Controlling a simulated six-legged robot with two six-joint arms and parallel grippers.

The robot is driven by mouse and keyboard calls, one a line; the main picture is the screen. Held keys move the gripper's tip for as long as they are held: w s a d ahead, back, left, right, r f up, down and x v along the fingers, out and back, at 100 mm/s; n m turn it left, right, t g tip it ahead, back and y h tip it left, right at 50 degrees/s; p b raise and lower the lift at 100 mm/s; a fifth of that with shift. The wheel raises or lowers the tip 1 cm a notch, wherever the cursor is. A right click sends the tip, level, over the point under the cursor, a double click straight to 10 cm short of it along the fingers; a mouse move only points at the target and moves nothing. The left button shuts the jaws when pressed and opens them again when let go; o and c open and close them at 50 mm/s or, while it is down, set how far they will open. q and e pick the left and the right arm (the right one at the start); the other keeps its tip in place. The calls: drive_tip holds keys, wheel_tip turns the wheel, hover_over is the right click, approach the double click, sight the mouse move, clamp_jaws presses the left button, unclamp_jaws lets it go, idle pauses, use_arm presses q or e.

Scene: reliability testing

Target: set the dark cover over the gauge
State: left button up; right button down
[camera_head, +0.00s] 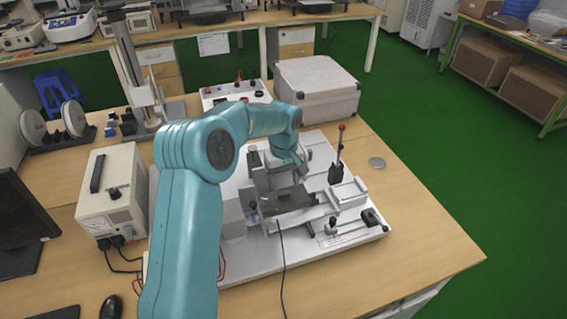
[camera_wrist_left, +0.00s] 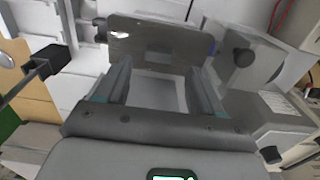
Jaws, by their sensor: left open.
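A dark plate-like piece, which looks like the cover (camera_head: 290,203), lies on the white test fixture in the middle of the table. It also shows in the left wrist view as a dark upright-looking plate (camera_wrist_left: 160,40) just beyond my fingertips. My left gripper (camera_head: 276,186) points down over the fixture at the plate. In the left wrist view its two fingers (camera_wrist_left: 160,72) are apart, with the plate across their tips and nothing clearly clamped. I cannot pick out the gauge for certain. My right gripper does not show.
The fixture's white base (camera_head: 345,242) carries a red-knobbed lever (camera_head: 340,145) and small clamps. A power supply box (camera_head: 112,195) stands left and a silver case (camera_head: 316,88) behind. A thin cable runs from the fixture toward the table's front edge. The right of the table is mostly clear.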

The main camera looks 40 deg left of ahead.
sight(284, 192)
use_arm(q)
wheel_tip(284, 192, up, 9)
drive_tip(key=shift+f, duration=0.2)
drive_tip(key=shift+d, duration=0.1)
idle(0.5)
